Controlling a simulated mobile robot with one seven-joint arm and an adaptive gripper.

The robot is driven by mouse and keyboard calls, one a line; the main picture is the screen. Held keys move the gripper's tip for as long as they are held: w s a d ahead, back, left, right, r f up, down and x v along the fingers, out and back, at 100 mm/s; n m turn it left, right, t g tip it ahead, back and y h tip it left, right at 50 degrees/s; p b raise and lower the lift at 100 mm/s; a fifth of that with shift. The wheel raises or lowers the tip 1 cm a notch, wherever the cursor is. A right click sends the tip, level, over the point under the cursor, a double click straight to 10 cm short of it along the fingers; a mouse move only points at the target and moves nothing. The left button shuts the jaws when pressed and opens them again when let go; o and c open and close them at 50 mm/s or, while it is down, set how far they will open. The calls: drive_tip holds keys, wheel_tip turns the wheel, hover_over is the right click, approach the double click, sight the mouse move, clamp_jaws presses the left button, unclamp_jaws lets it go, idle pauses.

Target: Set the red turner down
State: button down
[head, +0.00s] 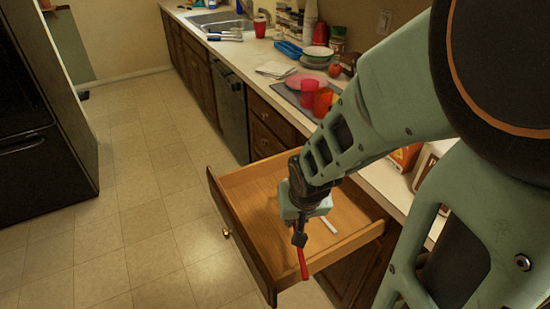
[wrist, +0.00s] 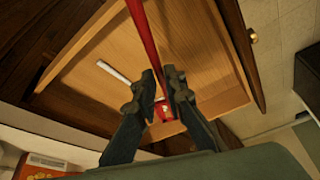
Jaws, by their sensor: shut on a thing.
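The red turner (head: 302,263) hangs from my gripper (head: 300,236) in the head view, slanting down over the open wooden drawer near its front right corner. In the wrist view the turner's long red shaft (wrist: 143,35) runs from between the fingers of my gripper (wrist: 160,82) toward the top edge. The fingers are shut on it. A small red part shows between the fingers; the turner's far end is out of the wrist view. I cannot tell whether the turner touches the drawer.
The open drawer (head: 240,232) holds a thin white utensil (head: 328,225), also in the wrist view (wrist: 113,71). The drawer floor is otherwise mostly bare. Red cups (head: 309,93), plates (head: 318,52), a blue rack (head: 288,49) and a sink (head: 218,20) are on the counter beyond.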

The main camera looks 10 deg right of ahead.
drive_tip(key=shift+s+f, duration=0.1)
drive_tip(key=shift+f, duration=0.2)
drive_tip(key=shift+w+a+f+p, duration=0.1)
drive_tip(key=shift+w+p, duration=0.35)
drive_tip(key=b, duration=0.9)
approach(273, 218)
drive_tip(key=shift+w+f, duration=0.85)
drive_tip(key=shift+w+f+b, duration=0.3)
drive_tip(key=shift+f+b, duration=0.15)
drive_tip(key=shift+b, duration=0.1)
wheel_tip(273, 218, down, 3)
drive_tip(key=shift+w+b, duration=0.15)
drive_tip(key=shift+b, duration=1.1)
drive_tip(key=shift+f, duration=0.15)
drive_tip(key=c, duration=2)
unclamp_jaws()
